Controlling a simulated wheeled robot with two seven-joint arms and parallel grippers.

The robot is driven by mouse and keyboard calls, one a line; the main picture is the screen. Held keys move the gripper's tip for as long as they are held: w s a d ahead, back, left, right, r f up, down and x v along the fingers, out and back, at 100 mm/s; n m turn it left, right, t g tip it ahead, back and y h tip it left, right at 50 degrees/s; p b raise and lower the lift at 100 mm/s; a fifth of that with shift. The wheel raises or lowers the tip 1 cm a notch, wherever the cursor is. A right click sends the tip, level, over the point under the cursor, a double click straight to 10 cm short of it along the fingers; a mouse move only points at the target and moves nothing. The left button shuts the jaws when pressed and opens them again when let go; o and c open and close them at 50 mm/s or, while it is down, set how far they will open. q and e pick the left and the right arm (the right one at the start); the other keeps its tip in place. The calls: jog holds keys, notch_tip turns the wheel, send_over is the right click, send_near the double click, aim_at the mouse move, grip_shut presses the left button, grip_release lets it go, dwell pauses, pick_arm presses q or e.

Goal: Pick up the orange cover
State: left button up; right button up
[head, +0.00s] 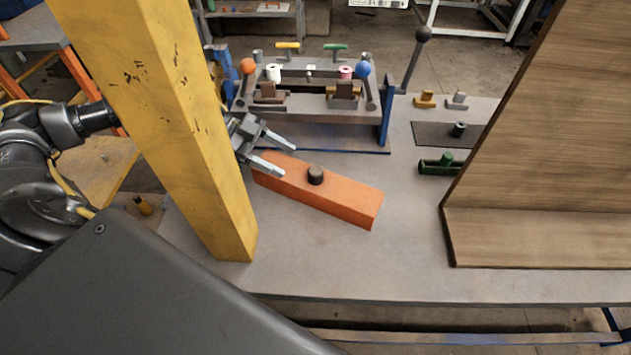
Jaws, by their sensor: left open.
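The orange cover (335,199) is a long orange block with a short dark knob (316,174) on its top. It lies on the grey table, slanting from upper left to lower right. My left gripper (288,157) is open and empty, with its fingers over or just beside the far left end of the cover. The fingers are apart from the knob. Whether they touch the cover cannot be told. Part of my left arm is hidden behind the yellow post. My right gripper is not in view.
A yellow post (165,110) stands on the table's left, in front of my left arm. A wooden panel (560,130) with a ledge blocks the right. A fixture (325,128) with coloured knobs stands behind the cover. Table (340,262) in front is clear.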

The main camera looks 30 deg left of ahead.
aim_at(306, 178)
pick_arm(q)
jog(key=shift+x, duration=0.85)
jog(key=x, duration=0.1)
jog(key=p+x, duration=0.1)
jog(key=x, duration=0.1)
jog(key=p+x, duration=0.1)
jog(key=shift+w+d+r, duration=0.2)
jog(key=shift+w+d, duration=0.1)
jog(key=shift+d, duration=0.05)
jog(key=shift+d+f, duration=0.2)
jog(key=shift+d, duration=0.05)
jog(key=shift+c, duration=0.4)
grip_shut()
